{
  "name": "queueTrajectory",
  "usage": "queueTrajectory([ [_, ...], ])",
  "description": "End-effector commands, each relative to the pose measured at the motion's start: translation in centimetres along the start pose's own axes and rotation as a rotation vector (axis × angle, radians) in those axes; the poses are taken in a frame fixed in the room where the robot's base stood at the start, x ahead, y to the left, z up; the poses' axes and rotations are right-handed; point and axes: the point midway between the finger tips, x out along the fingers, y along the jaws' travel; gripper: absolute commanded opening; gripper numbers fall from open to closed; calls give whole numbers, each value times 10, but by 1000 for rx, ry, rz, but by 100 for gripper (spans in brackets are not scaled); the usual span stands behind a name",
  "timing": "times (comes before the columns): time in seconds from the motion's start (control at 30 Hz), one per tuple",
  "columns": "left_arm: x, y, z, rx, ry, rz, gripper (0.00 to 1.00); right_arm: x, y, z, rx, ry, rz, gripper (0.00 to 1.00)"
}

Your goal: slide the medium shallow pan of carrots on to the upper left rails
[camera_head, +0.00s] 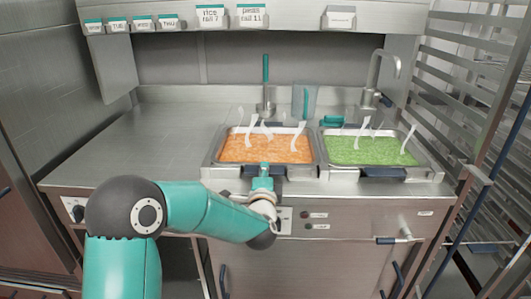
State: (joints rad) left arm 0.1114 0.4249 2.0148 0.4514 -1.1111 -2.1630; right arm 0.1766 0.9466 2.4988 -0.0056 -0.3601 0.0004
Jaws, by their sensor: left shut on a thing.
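The pan of carrots (238,150), a shallow steel pan with orange contents, sits in the counter's left well, with white steam-like wisps above it. My left gripper (263,174) is at the middle of its front edge, shut on the pan's front handle (276,171), which it partly hides. The pan looks level; I cannot tell whether it is lifted at all. My right gripper is not in view. I cannot make out which rails are the upper left ones.
A pan of green peas (368,148) stands close on the right. Behind are a tap (382,72), a clear jug (304,100) and a teal-handled tool (266,80). A railed rack (462,90) stands at right. The counter's left side (140,140) is bare. Label cards line the overhead shelf.

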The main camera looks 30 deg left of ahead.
Motion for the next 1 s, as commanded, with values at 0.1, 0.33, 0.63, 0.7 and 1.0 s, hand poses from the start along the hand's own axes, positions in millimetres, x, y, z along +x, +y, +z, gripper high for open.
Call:
queueTrajectory([
  [0.1,-1,3,0,1,1,6,0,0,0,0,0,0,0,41],
  [0.33,0,-8,0,-1,-2,-7,0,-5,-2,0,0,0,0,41],
  [0.63,0,-24,1,-1,-2,-8,0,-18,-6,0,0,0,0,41],
  [0.7,0,-24,1,-1,-2,-9,0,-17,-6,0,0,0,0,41],
  [1.0,0,-26,1,-2,-3,-11,0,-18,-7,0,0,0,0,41],
])
